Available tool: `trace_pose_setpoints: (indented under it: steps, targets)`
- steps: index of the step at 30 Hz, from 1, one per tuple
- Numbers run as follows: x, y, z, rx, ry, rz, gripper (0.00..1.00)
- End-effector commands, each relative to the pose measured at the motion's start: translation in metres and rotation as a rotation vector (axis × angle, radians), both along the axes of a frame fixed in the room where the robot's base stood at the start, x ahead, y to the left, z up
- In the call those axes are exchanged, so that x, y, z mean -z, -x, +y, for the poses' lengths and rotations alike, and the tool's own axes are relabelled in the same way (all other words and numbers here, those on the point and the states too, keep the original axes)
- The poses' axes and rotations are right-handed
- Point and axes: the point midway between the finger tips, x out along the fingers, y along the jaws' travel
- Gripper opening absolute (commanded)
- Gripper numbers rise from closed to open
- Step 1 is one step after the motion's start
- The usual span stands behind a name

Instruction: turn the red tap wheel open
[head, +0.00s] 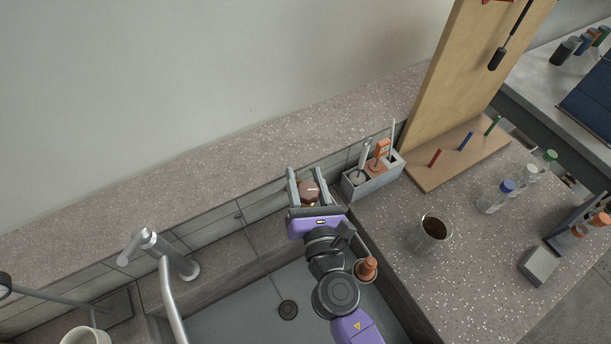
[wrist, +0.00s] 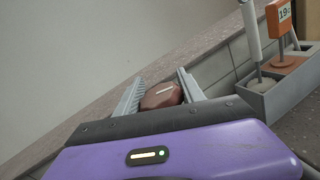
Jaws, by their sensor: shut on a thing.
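The red tap wheel (head: 310,193) is a dull brownish-red knob with a pale mark, by the tiled wall behind the sink. It also shows in the wrist view (wrist: 160,97), between the two grey fingers. My gripper (head: 307,181) is shut on the wheel, one finger on each side of it. The purple gripper body hides the near, lower part of the wheel in the wrist view. Some of the wheel's mount shows only as a small yellowish patch in the head view.
A grey caddy (head: 372,177) with an orange-tagged tool stands close right of my gripper. A chrome faucet (head: 160,255) stands left over the grey sink (head: 250,305). An orange-brown stopper-like object (head: 366,268) sits beside my arm. A dark-filled cup (head: 432,232) and bottles stand right.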

Motion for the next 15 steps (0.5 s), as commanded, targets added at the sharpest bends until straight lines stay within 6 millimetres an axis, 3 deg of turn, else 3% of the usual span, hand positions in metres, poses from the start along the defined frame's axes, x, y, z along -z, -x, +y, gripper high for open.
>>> trace_pose_setpoints:
  steps: [8,9,11,15]
  targets:
    - [0.0010,-0.0001,-0.0010,0.003,0.002,0.001,0.06]
    - [0.0010,-0.0001,-0.0010,0.003,0.002,0.001,0.54]
    - [0.0009,-0.0001,-0.0010,0.003,0.002,0.001,0.66]
    - [0.0006,-0.0001,-0.0007,0.002,0.001,0.000,0.68]
